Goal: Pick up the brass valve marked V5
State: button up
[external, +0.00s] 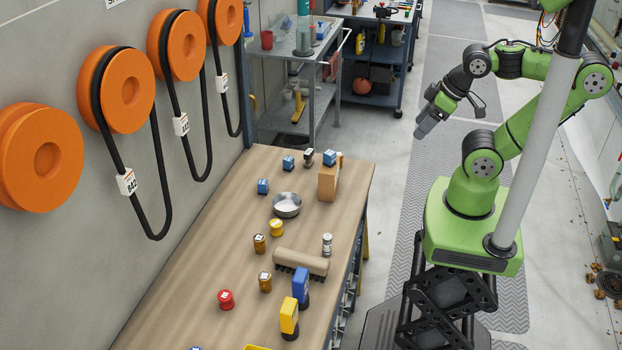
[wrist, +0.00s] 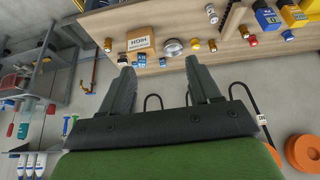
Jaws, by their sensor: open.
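Two brass-brown valves stand on the wooden workbench (external: 190,290): one brass valve (external: 259,243) by the yellow valve (external: 276,227), another brass valve (external: 265,282) nearer the camera. They also show in the wrist view, as a nearer brass valve (wrist: 212,45) and a farther brass valve (wrist: 244,31). Their tags are too small to read, so I cannot tell which is V5. My gripper (external: 421,133) is raised over the floor, right of the bench and apart from everything. In the wrist view my gripper (wrist: 160,70) has its fingers spread and nothing between them.
A metal bowl (external: 287,205), a cardboard box (external: 328,182), several blue valves, a red valve (external: 226,299) and a brown roll-shaped brush (external: 301,263) share the bench. Blue (external: 301,284) and yellow (external: 289,316) upright items stand at its near right. Orange reels (external: 130,90) line the wall.

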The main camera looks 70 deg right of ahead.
jog(key=w+d+f+m+g+y+b, duration=0.2)
jog(key=w+d+f+m, duration=0.4)
jog(key=w+f+m, duration=0.15)
jog(key=w+d+f+m+g+y+b, duration=0.1)
jog(key=w+d+f+m+y+b, duration=0.15)
jog(key=w+d+f+m, duration=0.5)
jog(key=s+d+f+m+t+y+b, duration=0.15)
jog(key=d+f+m+t, duration=0.25)
jog(key=d+f+m, duration=0.4)
jog(key=d+f+m+t+y+b, duration=0.2)
jog(key=d+f+m+t, duration=0.3)
jog(key=d, duration=0.5)
jog(key=shift+m+h, duration=0.3)
jog(key=shift+m, duration=0.3)
jog(key=x, duration=0.5)
jog(key=b+x, duration=0.1)
jog(key=x, duration=0.4)
jog(key=b+x, duration=0.1)
jog(key=x, duration=0.4)
jog(key=shift+w+a+r, duration=0.1)
jog(key=shift+a+r, duration=0.15)
jog(key=shift+a, duration=0.15)
jog(key=shift+c, duration=0.3)
jog(key=c, duration=1)
